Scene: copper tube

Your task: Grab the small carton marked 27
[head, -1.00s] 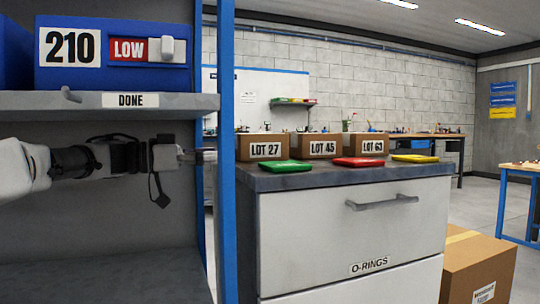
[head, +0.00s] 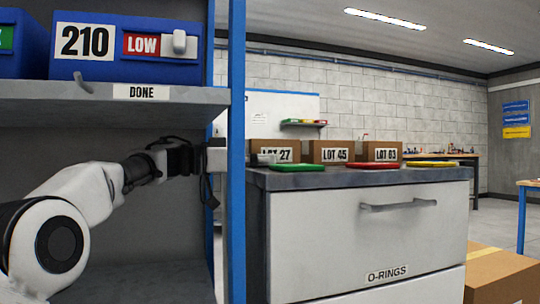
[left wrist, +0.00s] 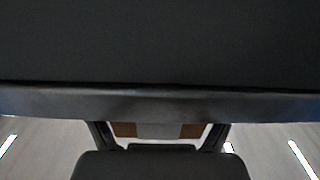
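The brown carton labelled LOT 27 (head: 284,146) stands at the left of a row on the cabinet top, behind a green tray. My left gripper (head: 264,159) reaches past the blue post, its tips in front of the carton's lower left label. In the left wrist view, the two fingers (left wrist: 160,138) are spread, with brown carton (left wrist: 124,130) and a pale label showing between and beyond them. The gripper looks open and empty; whether it touches the carton I cannot tell. My right gripper is in no view.
Cartons LOT 45 (head: 331,145) and LOT 63 (head: 383,145) stand to the right. Green (head: 298,167), red (head: 374,165) and yellow (head: 433,163) trays lie along the front edge. The blue post (head: 237,230) and the shelf marked DONE (head: 30,90) are close to my left arm.

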